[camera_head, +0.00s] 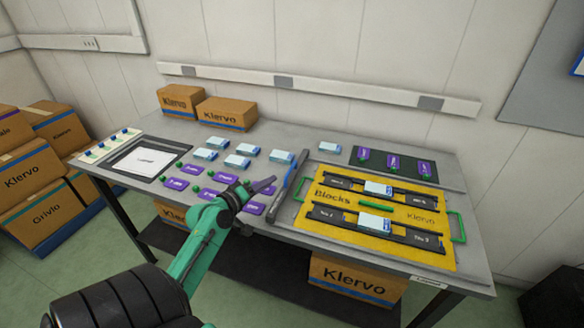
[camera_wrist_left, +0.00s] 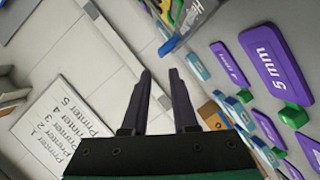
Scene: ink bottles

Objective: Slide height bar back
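The height bar (camera_head: 287,187) is a long dark grey-blue bar on the table, just left of the yellow Blocks board. A grey and blue piece lettered "Hei…", which looks like part of the height bar (camera_wrist_left: 190,24), shows at the top of the left wrist view. My left gripper (camera_head: 266,185) is over the purple plates, just left of the bar. In the left wrist view its two dark fingers (camera_wrist_left: 160,75) stand apart with nothing between them. It appears not to touch the bar. My right gripper is in neither view.
Purple plates with green knobs, one lettered "5 mm" (camera_wrist_left: 272,64), lie left of the bar. Light blue-white boxes (camera_head: 237,161) stand behind them. The yellow board (camera_head: 333,233) carries dark rails and green handles. Klervo cartons (camera_head: 226,113) stand at the back.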

